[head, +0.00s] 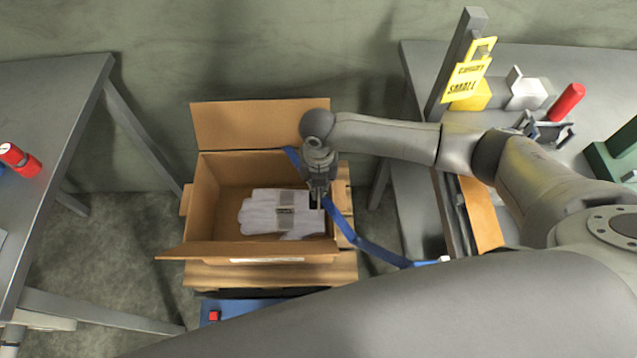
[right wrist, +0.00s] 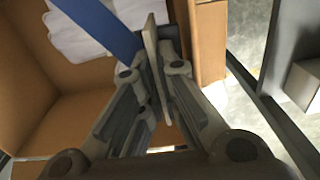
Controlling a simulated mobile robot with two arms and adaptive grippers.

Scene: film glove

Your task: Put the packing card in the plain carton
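The open brown carton (head: 215,185) stands on a wooden pallet, its back flap raised and its front flap folded outward. White gloves with a grey band (head: 265,212) lie inside, toward the right. My right gripper (head: 318,200) points down inside the carton's right side, beside the gloves. In the right wrist view its fingers are closed on a thin pale card (right wrist: 152,50), seen nearly edge-on. The card's lower end appears close to the carton's right wall; I cannot tell whether it touches the floor. My left gripper is not in view.
A blue strap (head: 375,250) crosses the carton's right side near the gripper. The pallet (head: 200,275) is below.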

